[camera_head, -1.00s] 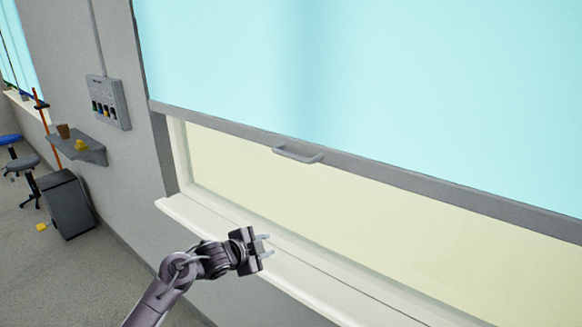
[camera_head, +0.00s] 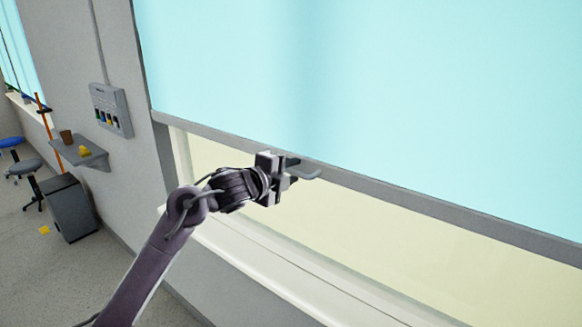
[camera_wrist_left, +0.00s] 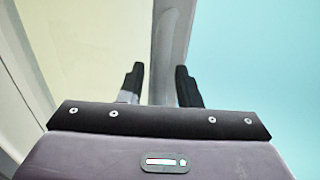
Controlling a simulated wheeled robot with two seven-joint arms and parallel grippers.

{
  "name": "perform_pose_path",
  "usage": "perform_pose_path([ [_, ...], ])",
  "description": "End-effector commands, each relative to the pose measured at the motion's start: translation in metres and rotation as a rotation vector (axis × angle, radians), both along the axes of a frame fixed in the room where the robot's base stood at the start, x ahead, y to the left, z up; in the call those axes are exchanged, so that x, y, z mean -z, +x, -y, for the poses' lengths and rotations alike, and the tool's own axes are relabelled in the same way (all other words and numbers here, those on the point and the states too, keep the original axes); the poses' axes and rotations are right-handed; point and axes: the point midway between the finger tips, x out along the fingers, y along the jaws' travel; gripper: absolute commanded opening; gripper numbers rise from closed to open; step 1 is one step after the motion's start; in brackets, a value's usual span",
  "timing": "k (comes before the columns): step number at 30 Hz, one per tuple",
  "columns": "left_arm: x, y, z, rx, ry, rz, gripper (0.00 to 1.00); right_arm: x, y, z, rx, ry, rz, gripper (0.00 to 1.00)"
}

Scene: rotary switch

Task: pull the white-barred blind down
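The blind (camera_head: 400,80) is light blue and covers the upper part of the window. Its bottom bar (camera_head: 430,207) looks grey, with a grey handle (camera_head: 308,174) on it. The bar and blue fabric also show in the wrist view, the bar (camera_wrist_left: 172,40) running up the middle. My left gripper (camera_head: 296,170) is at the handle, covering its left part. In the left wrist view its two dark fingers (camera_wrist_left: 160,85) are apart, with a gap between them. I cannot tell whether they touch the handle. My right gripper is not in view.
The pale window pane (camera_head: 420,240) is exposed below the bar, above a white sill (camera_head: 250,262). A grey switch box (camera_head: 111,110) is on the wall at left. Beyond it are a small shelf (camera_head: 80,153), a dark cabinet (camera_head: 67,207) and stools.

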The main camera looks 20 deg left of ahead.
Motion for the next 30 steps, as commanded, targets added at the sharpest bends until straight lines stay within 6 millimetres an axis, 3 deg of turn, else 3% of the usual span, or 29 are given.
perform_pose_path([
  [9, 0.002, 0.004, 0.002, 0.001, 0.001, 0.000, 0.31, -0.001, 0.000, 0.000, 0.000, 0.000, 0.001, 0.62],
  [16, 0.002, 0.003, 0.001, 0.000, 0.001, 0.000, 0.01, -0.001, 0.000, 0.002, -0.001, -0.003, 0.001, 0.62],
  [26, 0.003, 0.003, 0.001, 0.000, 0.000, -0.001, 0.00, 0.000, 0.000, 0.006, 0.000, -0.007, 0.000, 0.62],
  [30, 0.016, 0.003, 0.001, 0.000, 0.002, -0.002, 0.00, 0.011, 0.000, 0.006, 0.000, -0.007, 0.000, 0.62],
])
